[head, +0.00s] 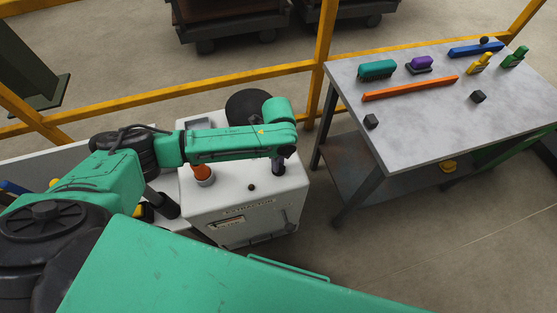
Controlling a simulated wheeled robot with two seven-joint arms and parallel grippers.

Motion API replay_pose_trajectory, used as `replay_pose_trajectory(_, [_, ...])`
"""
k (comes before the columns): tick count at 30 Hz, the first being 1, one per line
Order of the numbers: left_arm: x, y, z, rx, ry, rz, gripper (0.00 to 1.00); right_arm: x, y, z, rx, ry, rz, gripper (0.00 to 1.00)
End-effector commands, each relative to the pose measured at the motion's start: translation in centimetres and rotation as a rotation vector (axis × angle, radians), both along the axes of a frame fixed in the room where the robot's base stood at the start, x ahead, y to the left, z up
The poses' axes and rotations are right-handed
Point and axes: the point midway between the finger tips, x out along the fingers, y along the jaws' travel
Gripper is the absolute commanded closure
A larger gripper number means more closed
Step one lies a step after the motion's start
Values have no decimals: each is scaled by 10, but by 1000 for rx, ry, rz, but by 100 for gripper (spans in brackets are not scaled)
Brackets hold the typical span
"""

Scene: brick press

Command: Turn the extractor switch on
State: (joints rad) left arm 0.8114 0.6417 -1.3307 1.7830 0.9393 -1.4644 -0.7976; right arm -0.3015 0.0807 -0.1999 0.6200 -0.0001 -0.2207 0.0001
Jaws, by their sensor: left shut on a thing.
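The white extractor cabinet (232,217) stands in the middle of the head view, with a label on its front. An orange-red knob on a pale collar (201,173) and a small black knob (251,187) are on its top. My left arm reaches across from the left, and my left gripper (278,167) points down at the right part of the cabinet top. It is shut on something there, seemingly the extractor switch. The wrist hides most of it, so I cannot tell the switch position. My right gripper is not in view.
A yellow rail (190,92) runs behind the cabinet. Floor is clear at the lower right.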

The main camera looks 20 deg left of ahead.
Motion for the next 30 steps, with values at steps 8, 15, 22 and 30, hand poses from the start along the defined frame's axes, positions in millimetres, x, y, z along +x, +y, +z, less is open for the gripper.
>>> replay_pose_trajectory(8, [1, 0, 5, -1, -1, -214, 100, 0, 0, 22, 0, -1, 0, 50])
replay_pose_trajectory(15, [1, 0, 4, -1, -2, -440, 100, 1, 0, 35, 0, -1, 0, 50])
replay_pose_trajectory(22, [1, 0, 4, -1, -3, -660, 100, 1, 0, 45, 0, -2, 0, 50])
replay_pose_trajectory(30, [2, 0, 3, 0, -4, -916, 100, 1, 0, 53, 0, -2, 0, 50])
